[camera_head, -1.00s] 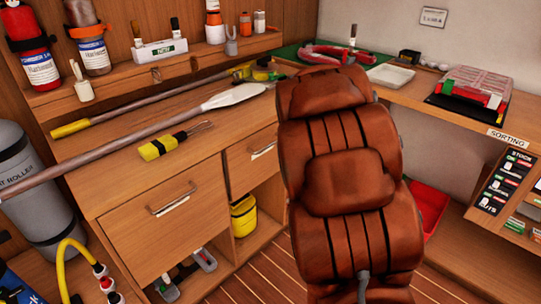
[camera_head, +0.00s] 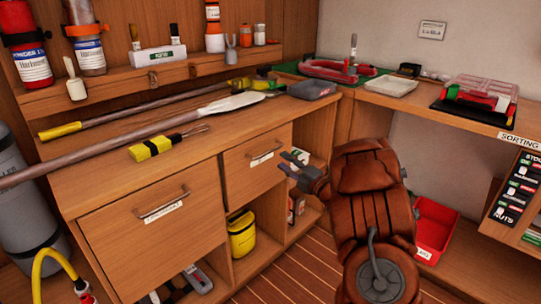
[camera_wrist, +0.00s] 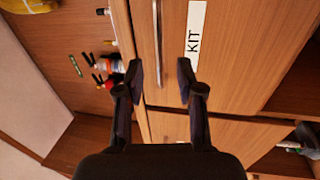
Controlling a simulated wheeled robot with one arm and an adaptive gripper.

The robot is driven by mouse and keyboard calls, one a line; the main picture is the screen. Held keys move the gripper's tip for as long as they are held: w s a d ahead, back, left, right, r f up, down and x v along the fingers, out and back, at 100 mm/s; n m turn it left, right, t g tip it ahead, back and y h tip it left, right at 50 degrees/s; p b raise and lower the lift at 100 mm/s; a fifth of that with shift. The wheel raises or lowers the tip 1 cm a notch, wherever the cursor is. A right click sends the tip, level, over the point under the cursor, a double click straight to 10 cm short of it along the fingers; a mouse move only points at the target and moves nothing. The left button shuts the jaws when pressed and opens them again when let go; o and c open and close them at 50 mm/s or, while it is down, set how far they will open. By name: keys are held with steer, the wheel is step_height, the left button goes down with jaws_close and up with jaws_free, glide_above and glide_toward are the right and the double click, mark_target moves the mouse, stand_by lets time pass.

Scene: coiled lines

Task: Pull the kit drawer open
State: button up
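The kit drawer (camera_head: 236,168) is the smaller wooden drawer front under the bench, right of a larger drawer. It looks closed. Its bar handle (camera_head: 262,152) sits above a white label. In the wrist view the drawer front (camera_wrist: 240,55) bears a label reading KIT (camera_wrist: 195,35), beside the metal handle (camera_wrist: 158,45). My gripper (camera_head: 290,162) is just to the right of the drawer front in the head view. In the wrist view my gripper (camera_wrist: 160,77) is open, with the handle appearing between its two fingers. I cannot tell how far the fingertips are from the handle.
The larger drawer (camera_head: 155,235) is to the left. An open shelf bay holding a yellow container (camera_head: 241,234) lies below. A paddle (camera_head: 230,106) and a yellow-black tool (camera_head: 165,145) lie on the bench. A red bin (camera_head: 437,228) stands right of my arm. The floor in front shows bare.

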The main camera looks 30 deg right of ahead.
mark_target(270, 151)
steer(key=shift+x, duration=3.65)
jaws_close()
